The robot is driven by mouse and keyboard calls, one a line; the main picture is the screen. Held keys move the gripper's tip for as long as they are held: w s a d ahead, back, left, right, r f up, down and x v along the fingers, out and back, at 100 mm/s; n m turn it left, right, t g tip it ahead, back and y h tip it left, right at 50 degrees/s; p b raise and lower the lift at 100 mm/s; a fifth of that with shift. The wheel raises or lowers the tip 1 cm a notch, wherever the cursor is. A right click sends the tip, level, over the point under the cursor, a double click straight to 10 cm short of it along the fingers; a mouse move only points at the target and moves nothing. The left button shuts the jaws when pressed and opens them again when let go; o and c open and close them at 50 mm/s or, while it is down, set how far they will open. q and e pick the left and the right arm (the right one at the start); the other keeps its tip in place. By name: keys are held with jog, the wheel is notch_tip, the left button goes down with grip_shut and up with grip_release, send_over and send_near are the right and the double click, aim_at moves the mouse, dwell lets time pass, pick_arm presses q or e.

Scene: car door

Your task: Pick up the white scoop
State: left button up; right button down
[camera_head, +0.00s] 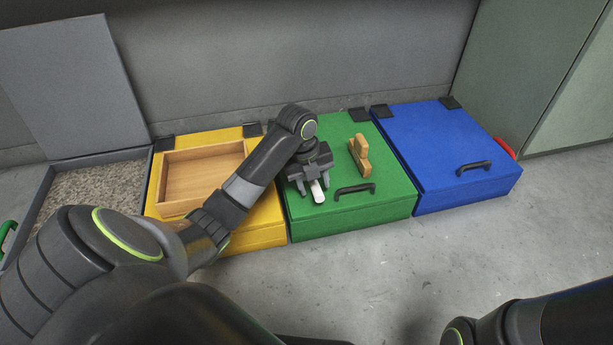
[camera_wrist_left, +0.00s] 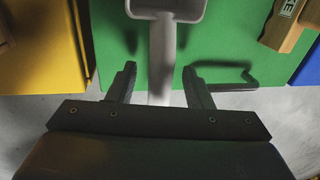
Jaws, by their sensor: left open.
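The white scoop lies on the green box lid; its handle (camera_head: 318,191) shows in the head view below my left gripper, which hides the rest. In the left wrist view the scoop (camera_wrist_left: 163,50) has its bowl at the top edge, partly cut off, and its handle running down between my fingers. My left gripper (camera_head: 312,187) is open over the handle, one finger on each side of it. It also shows in the left wrist view (camera_wrist_left: 160,85), with a gap between each finger and the handle. My right gripper is not in view; only part of my right arm shows.
The green box (camera_head: 375,205) has a black handle (camera_head: 355,188) and a wooden brush-like block (camera_head: 359,154) on its lid. A yellow box (camera_head: 262,232) with a wooden tray (camera_head: 200,178) stands left, a blue box (camera_head: 455,150) right. An open gravel-filled box (camera_head: 95,195) is far left.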

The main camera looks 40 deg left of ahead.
pick_arm(q)
jog(key=shift+f, duration=0.2)
jog(key=shift+c, duration=0.5)
grip_shut()
jog(key=shift+r, duration=0.15)
